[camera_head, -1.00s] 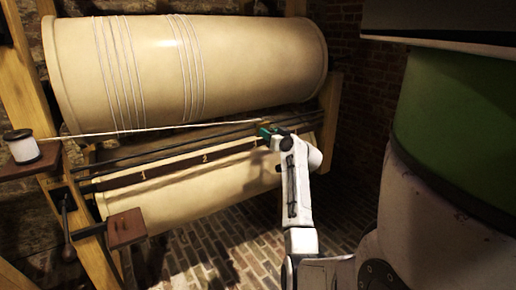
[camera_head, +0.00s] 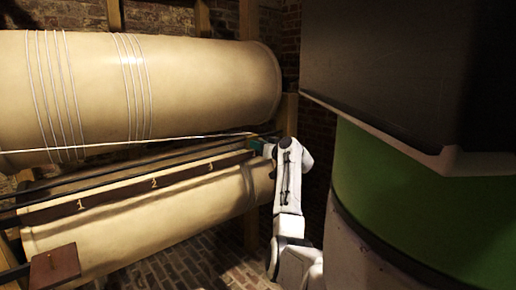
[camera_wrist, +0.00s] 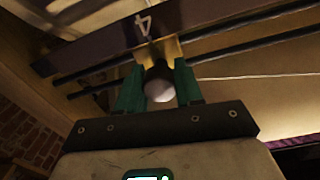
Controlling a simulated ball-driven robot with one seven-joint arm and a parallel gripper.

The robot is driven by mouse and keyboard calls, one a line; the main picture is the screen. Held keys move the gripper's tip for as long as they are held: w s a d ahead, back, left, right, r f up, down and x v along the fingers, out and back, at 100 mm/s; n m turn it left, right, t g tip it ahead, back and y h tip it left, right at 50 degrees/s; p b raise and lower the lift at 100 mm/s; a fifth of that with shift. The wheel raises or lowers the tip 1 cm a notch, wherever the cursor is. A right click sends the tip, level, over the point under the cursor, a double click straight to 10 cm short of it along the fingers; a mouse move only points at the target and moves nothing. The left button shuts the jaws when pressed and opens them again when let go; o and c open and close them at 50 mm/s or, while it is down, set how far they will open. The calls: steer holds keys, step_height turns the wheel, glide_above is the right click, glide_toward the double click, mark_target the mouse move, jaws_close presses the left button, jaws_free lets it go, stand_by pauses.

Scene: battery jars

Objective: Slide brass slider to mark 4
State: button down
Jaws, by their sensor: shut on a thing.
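The brass slider (camera_wrist: 172,47) sits on the dark rods in the wrist view, beside the numeral 4 (camera_wrist: 143,25) on the dark scale strip. The numeral is a little left of the slider in that view. My gripper (camera_wrist: 159,88) is shut on the slider's round knob (camera_wrist: 160,82), its green fingers on either side. In the head view my gripper (camera_head: 257,145) is at the right part of the scale strip (camera_head: 120,193), right of mark 3 (camera_head: 211,166). Marks 1 (camera_head: 81,204) and 2 (camera_head: 154,183) show farther left. My arm hides mark 4 and most of the slider there.
A large cream drum (camera_head: 190,85) wound with pale wire lies above the rods (camera_head: 110,180). A pale wire (camera_head: 100,147) runs across to the slider area. A second cream cylinder (camera_head: 150,225) is below. A wooden block (camera_head: 54,268) is at lower left; brick floor lies beneath.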

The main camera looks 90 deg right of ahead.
steer(key=shift+s+d, duration=0.1)
steer(key=shift+s, duration=0.05)
steer(key=c, duration=1.2)
jaws_free()
steer(key=o, duration=0.5)
steer(key=shift+s+d, duration=0.15)
steer(key=shift+c, duration=0.2)
steer(key=p+v, duration=0.2)
steer(key=v, duration=0.8)
steer(key=shift+s+a, duration=0.25)
steer(key=shift+a, duration=0.1)
